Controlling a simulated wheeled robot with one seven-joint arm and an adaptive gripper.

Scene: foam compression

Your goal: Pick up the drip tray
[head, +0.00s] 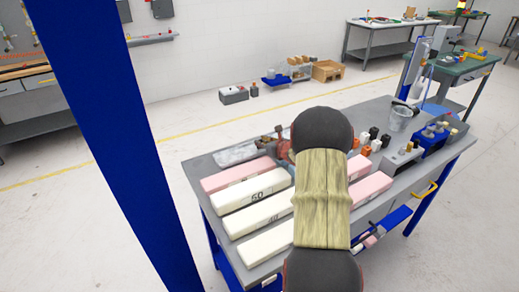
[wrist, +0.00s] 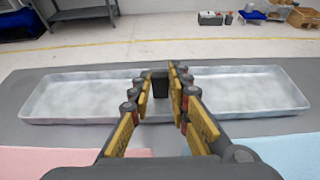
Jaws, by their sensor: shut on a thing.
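The drip tray is a long, shallow, pale grey-white tray (wrist: 245,92) lying across the wrist view. In the head view its left part (head: 238,153) shows at the far left edge of the bench, and my arm hides the rest. My gripper (wrist: 159,82) reaches over the middle of the tray, its yellow-padded fingers close together on the tray there. The exact contact is hard to see behind the fingers. The tray looks level, and I cannot tell whether it is clear of the bench top.
Pink and white foam blocks (head: 250,190) lie in rows on the grey bench (head: 207,197), just in front of the tray. Small bottles, a clear cup (head: 401,118) and a blue rack (head: 433,139) stand at the right. A blue post (head: 105,120) rises at the left.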

